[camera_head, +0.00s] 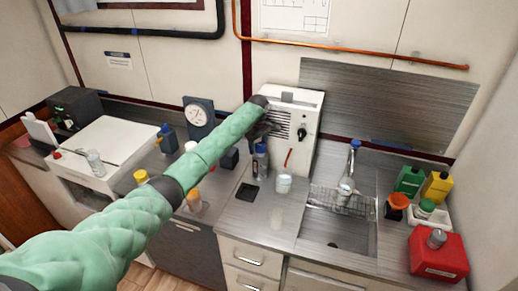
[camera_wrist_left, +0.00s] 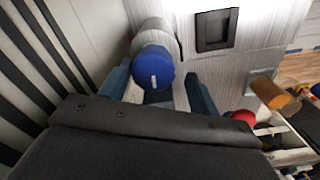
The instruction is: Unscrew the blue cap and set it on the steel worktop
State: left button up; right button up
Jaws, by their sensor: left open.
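A bottle (camera_head: 260,164) stands upright on the steel worktop (camera_head: 245,215), in front of the white cabinet. Its blue cap (camera_wrist_left: 152,67) shows in the wrist view, centred near the fingertips. My left gripper (camera_head: 262,132) is just above the bottle in the head view and partly hides its top. In the wrist view the left gripper (camera_wrist_left: 158,88) is open, with one dark blue finger on each side of the cap. Whether the fingers touch the cap I cannot tell. My right gripper is not in view.
A glass beaker (camera_head: 284,183) stands just right of the bottle, close to the white cabinet (camera_head: 305,105). A black square (camera_head: 247,192) lies on bare worktop in front. An orange-capped container (camera_head: 193,201) stands left.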

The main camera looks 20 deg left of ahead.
aim_at(260, 145)
pick_arm(q)
jog(key=m, duration=0.2)
jog(key=d+m, duration=0.1)
jog(key=m, duration=0.1)
jog(key=shift+w+d, duration=0.1)
jog(key=shift+w, duration=0.15)
jog(key=m, duration=0.3)
jog(key=shift+w+d+f, duration=0.15)
jog(key=shift+w, duration=0.05)
jog(key=m, duration=0.4)
jog(key=shift+s+a, duration=0.2)
jog(key=shift+a, duration=0.05)
jog(key=shift+m, duration=0.5)
jog(key=c, duration=0.9)
jog(key=shift+a+n, duration=0.1)
jog(key=shift+n, duration=1.8)
jog(key=shift+r, duration=0.3)
jog(key=shift+r, duration=2.25)
